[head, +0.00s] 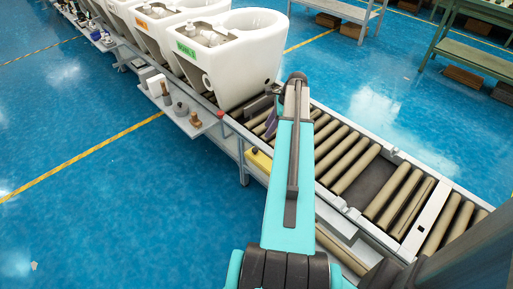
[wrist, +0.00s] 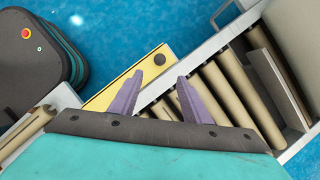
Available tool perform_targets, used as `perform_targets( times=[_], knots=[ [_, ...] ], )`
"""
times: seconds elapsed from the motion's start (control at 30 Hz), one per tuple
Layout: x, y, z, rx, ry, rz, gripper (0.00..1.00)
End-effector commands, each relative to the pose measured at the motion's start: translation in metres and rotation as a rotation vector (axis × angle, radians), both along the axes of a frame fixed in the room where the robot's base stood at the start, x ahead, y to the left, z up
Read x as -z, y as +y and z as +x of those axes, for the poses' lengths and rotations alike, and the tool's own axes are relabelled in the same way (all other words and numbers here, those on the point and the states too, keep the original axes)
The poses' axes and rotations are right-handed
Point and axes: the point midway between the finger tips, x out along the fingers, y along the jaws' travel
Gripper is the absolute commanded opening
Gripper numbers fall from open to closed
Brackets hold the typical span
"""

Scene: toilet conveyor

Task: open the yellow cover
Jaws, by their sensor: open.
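The yellow cover (head: 259,160) is a flat yellow panel on the near side of the conveyor, left of my arm in the head view. Much of it is hidden behind my arm there. In the wrist view the yellow cover (wrist: 120,88) runs diagonally beside the conveyor frame, with a dark round knob (wrist: 161,57) near its upper right end. It looks closed. My gripper (wrist: 160,79) is open and empty. Its two purple fingers are apart, and the knob appears just beyond the gap between their tips. In the head view my gripper (head: 269,122) is over the conveyor, partly hidden by my arm.
The roller conveyor (head: 345,170) runs diagonally under my arm. White toilets (head: 228,50) stand on it at the upper left. A side shelf (head: 186,122) holds small parts. Shelving (head: 475,62) stands at the upper right. Blue floor (head: 90,200) is clear at the left.

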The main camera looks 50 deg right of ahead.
Motion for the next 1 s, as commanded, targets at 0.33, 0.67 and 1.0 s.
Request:
perform_targets(
  times=[0.33, 0.67, 1.0],
  knots=[
    [0.022, 0.006, 0.007, -0.002, 0.001, 0.001, 0.43],
    [0.064, 0.017, 0.019, -0.001, 0.001, 0.001, 0.43],
    [0.107, 0.028, 0.033, -0.001, 0.001, 0.001, 0.43]
  ],
)
